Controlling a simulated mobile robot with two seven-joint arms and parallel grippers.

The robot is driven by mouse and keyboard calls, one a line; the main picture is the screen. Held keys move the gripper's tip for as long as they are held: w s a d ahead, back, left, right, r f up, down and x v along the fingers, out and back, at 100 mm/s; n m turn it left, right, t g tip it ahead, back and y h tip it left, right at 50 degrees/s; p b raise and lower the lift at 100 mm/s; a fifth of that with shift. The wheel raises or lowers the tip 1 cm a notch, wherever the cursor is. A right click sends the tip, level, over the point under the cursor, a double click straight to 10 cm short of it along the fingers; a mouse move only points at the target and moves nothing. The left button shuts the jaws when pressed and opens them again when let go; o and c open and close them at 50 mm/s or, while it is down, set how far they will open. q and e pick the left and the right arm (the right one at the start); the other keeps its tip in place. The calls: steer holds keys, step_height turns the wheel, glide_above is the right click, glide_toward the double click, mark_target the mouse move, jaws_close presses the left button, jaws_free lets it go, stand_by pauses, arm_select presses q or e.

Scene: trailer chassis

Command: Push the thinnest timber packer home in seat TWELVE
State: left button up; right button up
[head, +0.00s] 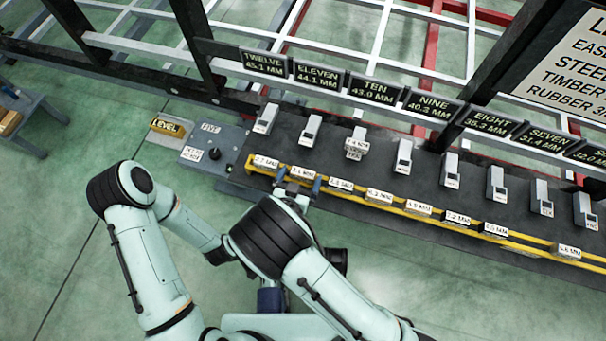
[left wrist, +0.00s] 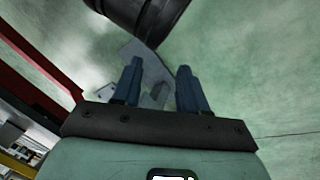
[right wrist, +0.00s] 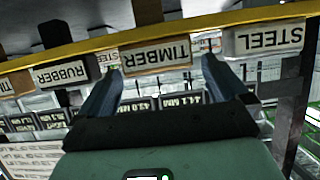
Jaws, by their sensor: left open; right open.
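Seat TWELVE is marked by a black sign (head: 263,63); a pale upright block (head: 266,118) stands below it on the dark deck. Small labelled packers sit along the yellow rail. My right gripper (head: 298,184) is open at the rail, its fingers either side of a packer whose label (head: 302,174) seems to read 3.1 MM. In the right wrist view a TIMBER packer (right wrist: 157,55) lies between the open fingertips (right wrist: 160,75); contact cannot be told. My left gripper (left wrist: 157,75) is open and empty above the green floor; its fingers cannot be made out in the head view.
A RUBBER packer (right wrist: 62,74) and a STEEL packer (right wrist: 268,38) flank the timber one. A labelled packer (head: 356,148) stands at TEN's block. A grey plate (head: 215,150) with a black knob and a yellow LEVEL block (head: 167,127) are left. Floor at left is mostly clear.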

mark_target(303, 172)
steer(key=b+x, duration=0.1)
steer(key=x, duration=0.3)
steer(key=shift+d+f, duration=0.1)
steer(key=shift+f, duration=0.05)
steer(key=shift+w+d, duration=0.1)
steer(key=shift+w, duration=0.15)
steer(key=c, duration=0.9)
arm_select(q)
steer(key=shift+w+a+f, duration=0.3)
steer(key=shift+f, duration=0.2)
steer(key=shift+w+a+f, duration=0.25)
steer(key=shift+f, duration=0.25)
arm_select(e)
steer(key=shift+o, duration=0.2)
steer(key=shift+r, duration=0.7)
arm_select(q)
steer(key=s+d+r+g+h+p, duration=0.1)
steer(key=s+d+r+g+p, duration=0.1)
steer(key=s+d+r+p, duration=0.3)
steer(key=s+r+p, duration=0.1)
steer(key=s+r, duration=0.2)
steer(key=s, duration=0.1)
steer(key=shift+s+r+m+g+p, duration=0.25)
steer(key=shift+m+g+p, duration=0.05)
steer(key=shift+g+p, duration=0.1)
arm_select(e)
step_height(303, 172, up, 18)
steer(key=shift+r, duration=0.25)
